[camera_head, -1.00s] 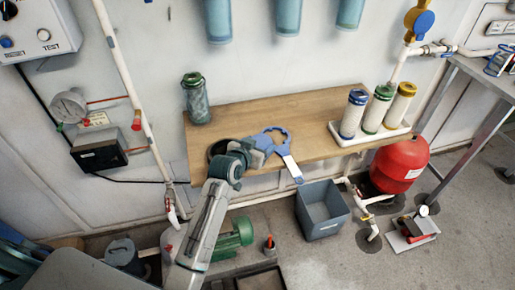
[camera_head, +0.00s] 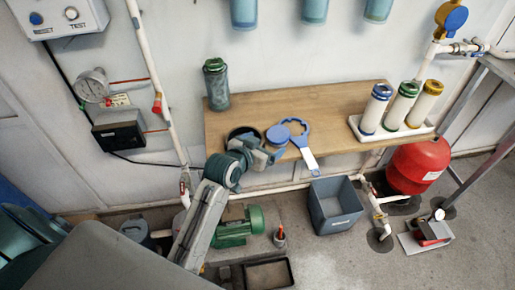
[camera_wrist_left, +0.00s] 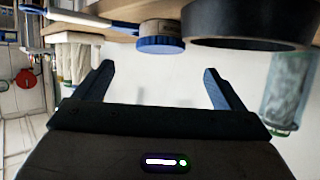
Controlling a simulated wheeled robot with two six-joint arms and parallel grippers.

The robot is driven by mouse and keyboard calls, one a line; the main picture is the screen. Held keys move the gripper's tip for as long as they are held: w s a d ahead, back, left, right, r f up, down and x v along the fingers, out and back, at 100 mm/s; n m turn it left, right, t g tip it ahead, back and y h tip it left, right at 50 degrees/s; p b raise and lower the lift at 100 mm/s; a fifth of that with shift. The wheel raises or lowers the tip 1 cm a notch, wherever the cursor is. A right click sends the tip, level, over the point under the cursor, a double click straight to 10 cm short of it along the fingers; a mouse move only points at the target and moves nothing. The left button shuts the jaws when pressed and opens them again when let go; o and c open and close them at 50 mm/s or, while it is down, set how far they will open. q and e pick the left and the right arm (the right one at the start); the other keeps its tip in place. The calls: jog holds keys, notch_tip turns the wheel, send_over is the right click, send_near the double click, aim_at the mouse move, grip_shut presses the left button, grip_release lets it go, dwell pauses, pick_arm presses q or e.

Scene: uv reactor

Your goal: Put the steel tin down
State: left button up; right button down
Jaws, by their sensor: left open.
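The steel tin (camera_head: 277,135), with a round blue lid, stands on the wooden bench (camera_head: 340,98) near its front edge. It also shows in the left wrist view (camera_wrist_left: 160,28), upside down there, with its blue lid (camera_wrist_left: 160,45) lowest. My left gripper (camera_head: 272,155) is open and empty at the bench's front edge, just in front of the tin. In the left wrist view its two fingers (camera_wrist_left: 160,76) are spread, with nothing between them and the tin apart from them. My right gripper is not in view.
A black ring-shaped dish (camera_head: 241,133) sits left of the tin, and a blue ring wrench (camera_head: 303,146) lies right of it, overhanging the edge. A green-capped clear housing (camera_head: 216,88) stands behind. Cartridges stand in a white tray (camera_head: 414,134). A grey bin (camera_head: 335,206) is below.

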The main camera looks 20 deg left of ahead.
pick_arm(q)
jog(key=v, duration=0.4)
jog(key=shift+d, duration=0.1)
jog(key=shift+f, duration=0.1)
jog(key=s+a+f+g+y, duration=0.1)
jog(key=s+a+f+g, duration=0.2)
jog(key=s, duration=0.6)
jog(key=s+f+n+g+y, duration=0.1)
jog(key=s+f+g, duration=0.3)
jog(key=s, duration=0.5)
jog(key=s+a+f+g+y, duration=0.15)
jog(key=s+f, duration=0.25)
jog(key=s, duration=0.5)
jog(key=a+f+g, duration=0.2)
jog(key=a+f, duration=0.1)
jog(key=f, duration=2.7)
jog(key=s+a+f+g, duration=0.1)
jog(key=s+f, duration=1.6)
jog(key=f, duration=0.2)
jog(key=shift+a+n, duration=0.25)
jog(key=shift+n, duration=0.05)
